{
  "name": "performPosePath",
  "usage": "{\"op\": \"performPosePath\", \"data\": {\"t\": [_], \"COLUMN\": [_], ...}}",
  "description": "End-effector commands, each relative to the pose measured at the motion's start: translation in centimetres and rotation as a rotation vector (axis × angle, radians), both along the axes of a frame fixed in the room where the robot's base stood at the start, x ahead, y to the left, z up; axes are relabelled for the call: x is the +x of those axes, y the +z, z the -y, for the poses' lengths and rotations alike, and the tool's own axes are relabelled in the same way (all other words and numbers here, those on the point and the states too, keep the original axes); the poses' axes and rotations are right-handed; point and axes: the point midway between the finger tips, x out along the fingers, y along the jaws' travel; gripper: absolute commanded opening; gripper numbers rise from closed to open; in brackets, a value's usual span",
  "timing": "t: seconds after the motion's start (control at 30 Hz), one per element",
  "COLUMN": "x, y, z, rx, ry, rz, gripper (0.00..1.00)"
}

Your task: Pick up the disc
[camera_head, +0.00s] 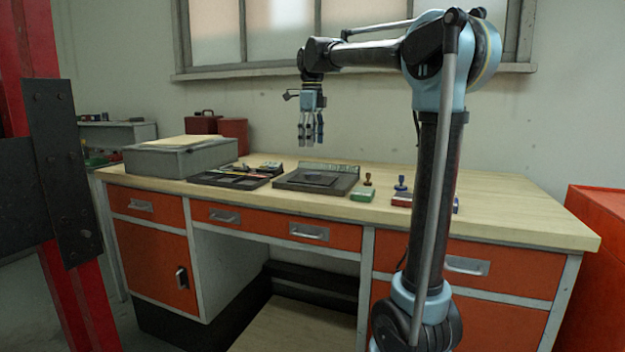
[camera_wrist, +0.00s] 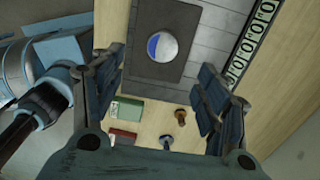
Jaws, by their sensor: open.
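The disc (camera_wrist: 162,47) is round, part blue and part pale grey, and lies on a dark square pad (camera_wrist: 150,78) in the wrist view. The pad rests on a grey slatted tray (camera_wrist: 203,45). In the head view the tray (camera_head: 287,183) sits on the desk, and the disc cannot be made out. My gripper (camera_head: 311,140) hangs pointing down above the tray, clear of it. In the wrist view my gripper (camera_wrist: 162,88) is open and empty, its fingers apart to the left and right, with the disc beyond them.
A green box (camera_head: 362,193) and stamps (camera_head: 367,179) stand right of the tray on the desk (camera_head: 500,214). A dark organiser tray (camera_head: 230,179) and a grey case (camera_head: 180,158) lie left. The desk's right side is clear. A wall and window stand behind.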

Motion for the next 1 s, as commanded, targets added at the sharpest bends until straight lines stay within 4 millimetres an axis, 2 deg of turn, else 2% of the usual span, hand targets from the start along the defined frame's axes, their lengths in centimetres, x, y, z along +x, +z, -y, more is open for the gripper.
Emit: {"op": "performPosePath", "data": {"t": [0.1,0.3,0.57,0.8,1.0], "x": [0.0,0.0,0.1,0.5,0.5], "y": [-2.1,-4.9,-6.3,-9.5,-10.9], "z": [0.0,0.1,0.2,0.5,0.4], "rx": [0.0,0.0,0.0,0.0,0.0], "ry": [0.0,-0.001,-0.001,-0.001,-0.001], "rz": [0.0,0.0,0.0,0.0,0.0], "gripper": [0.68,0.68,0.68,0.68,0.68]}}
